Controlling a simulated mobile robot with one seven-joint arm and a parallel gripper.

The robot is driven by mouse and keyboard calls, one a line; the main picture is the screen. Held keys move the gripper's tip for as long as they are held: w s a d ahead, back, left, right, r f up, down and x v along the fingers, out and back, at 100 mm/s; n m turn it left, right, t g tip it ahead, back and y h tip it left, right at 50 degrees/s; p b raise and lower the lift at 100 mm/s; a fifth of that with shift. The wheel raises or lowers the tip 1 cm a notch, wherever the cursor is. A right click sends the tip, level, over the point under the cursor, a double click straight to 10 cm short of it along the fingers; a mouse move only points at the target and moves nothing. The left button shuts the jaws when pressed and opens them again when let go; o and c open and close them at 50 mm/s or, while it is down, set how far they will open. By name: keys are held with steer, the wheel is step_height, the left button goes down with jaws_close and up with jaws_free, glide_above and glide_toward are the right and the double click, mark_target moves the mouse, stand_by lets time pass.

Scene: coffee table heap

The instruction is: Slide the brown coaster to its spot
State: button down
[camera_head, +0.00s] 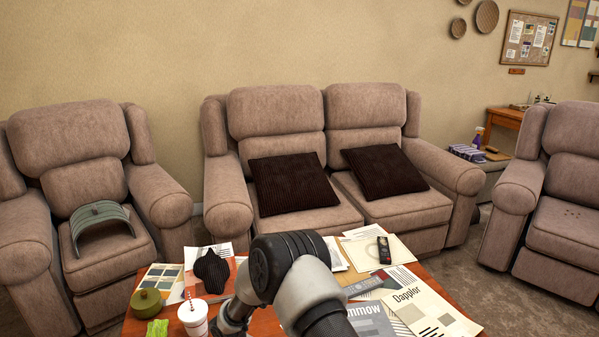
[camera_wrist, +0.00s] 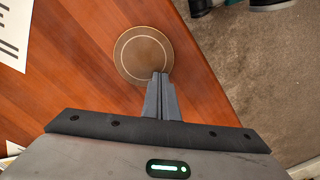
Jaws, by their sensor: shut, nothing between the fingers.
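The brown coaster (camera_wrist: 143,53) is a round disc with a paler rim line. It lies flat on the wooden table (camera_wrist: 90,50) in the wrist view, near the table's edge. My gripper (camera_wrist: 161,76) is shut and empty, and its fingertips are over the lower right rim of the coaster. I cannot tell whether they touch it. In the head view the coaster and my gripper are hidden behind my arm. No marked spot for the coaster can be made out.
Bare wood lies left of the coaster; carpet (camera_wrist: 245,50) lies beyond the edge.

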steer(key=shift+w+a, duration=0.15)
steer(key=shift+a, duration=1.3)
steer(key=shift+w+a, duration=0.15)
steer(key=shift+a, duration=0.6)
steer(key=shift+w+a, duration=0.1)
steer(key=shift+a, duration=0.65)
steer(key=shift+a, duration=0.1)
steer(key=shift+w+a+f, duration=0.1)
steer(key=shift+a, duration=0.6)
steer(key=shift+w+a+f, duration=0.1)
steer(key=shift+a, duration=0.55)
steer(key=shift+s+a, duration=0.1)
steer(key=shift+a, duration=0.4)
steer(key=shift+w+a, duration=0.2)
steer(key=shift+a, duration=0.8)
